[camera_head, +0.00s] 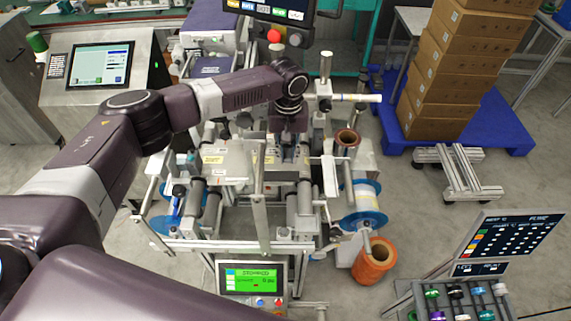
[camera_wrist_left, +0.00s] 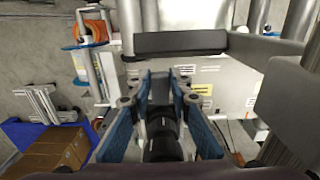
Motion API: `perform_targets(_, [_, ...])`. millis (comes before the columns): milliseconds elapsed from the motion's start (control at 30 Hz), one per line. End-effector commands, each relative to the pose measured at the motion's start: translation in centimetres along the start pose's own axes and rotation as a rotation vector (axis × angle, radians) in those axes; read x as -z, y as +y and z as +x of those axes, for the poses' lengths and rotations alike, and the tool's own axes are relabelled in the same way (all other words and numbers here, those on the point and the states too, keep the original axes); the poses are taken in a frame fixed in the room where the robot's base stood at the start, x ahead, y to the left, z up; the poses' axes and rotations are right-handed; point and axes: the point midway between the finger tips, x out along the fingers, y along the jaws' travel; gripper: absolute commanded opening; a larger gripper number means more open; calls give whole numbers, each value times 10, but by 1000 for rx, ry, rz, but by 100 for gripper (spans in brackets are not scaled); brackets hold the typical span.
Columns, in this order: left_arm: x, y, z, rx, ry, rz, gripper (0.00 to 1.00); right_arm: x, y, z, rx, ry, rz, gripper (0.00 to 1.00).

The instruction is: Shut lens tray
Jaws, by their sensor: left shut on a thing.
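My left arm reaches across the middle of the head view. Its gripper (camera_head: 289,146) points down at the middle of the grey machine and shows small and partly hidden there. In the left wrist view the gripper (camera_wrist_left: 162,90) has blue-padded fingers closed in on a narrow dark grey part (camera_wrist_left: 161,91) near the fingertips. Black cylinders (camera_wrist_left: 163,125) show between the fingers. I cannot make out a separate lens tray or how far it stands out. My right gripper is not in view.
The machine carries rollers, a blue-flanged reel (camera_head: 363,213) and a brown roll (camera_head: 347,139). An orange roll (camera_head: 375,262) is at its lower right. A control screen (camera_head: 250,277) stands in front. Boxes (camera_head: 455,62) rest on a blue pallet (camera_head: 500,125). Floor at right is partly clear.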

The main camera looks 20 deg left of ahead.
Motion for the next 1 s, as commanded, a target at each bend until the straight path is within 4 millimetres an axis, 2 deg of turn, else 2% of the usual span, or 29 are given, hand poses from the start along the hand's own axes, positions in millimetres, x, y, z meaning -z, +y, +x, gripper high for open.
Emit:
perform_targets(300, [4, 0, -4, -3, 5, -3, 0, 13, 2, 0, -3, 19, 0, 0])
perform_targets(333, [4, 0, -4, -3, 5, -3, 20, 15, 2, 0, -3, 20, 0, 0])
perform_targets(500, [3, 0, -3, -2, 4, -3, 36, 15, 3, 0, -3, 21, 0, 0])
perform_targets(800, [2, 0, -4, -2, 2, -2, 36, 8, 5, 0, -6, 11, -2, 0])
perform_targets(867, [3, 0, -9, -2, 2, -2, 36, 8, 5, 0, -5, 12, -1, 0])
perform_targets(1000, [4, 0, -32, -4, 5, -1, 36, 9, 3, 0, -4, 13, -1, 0])
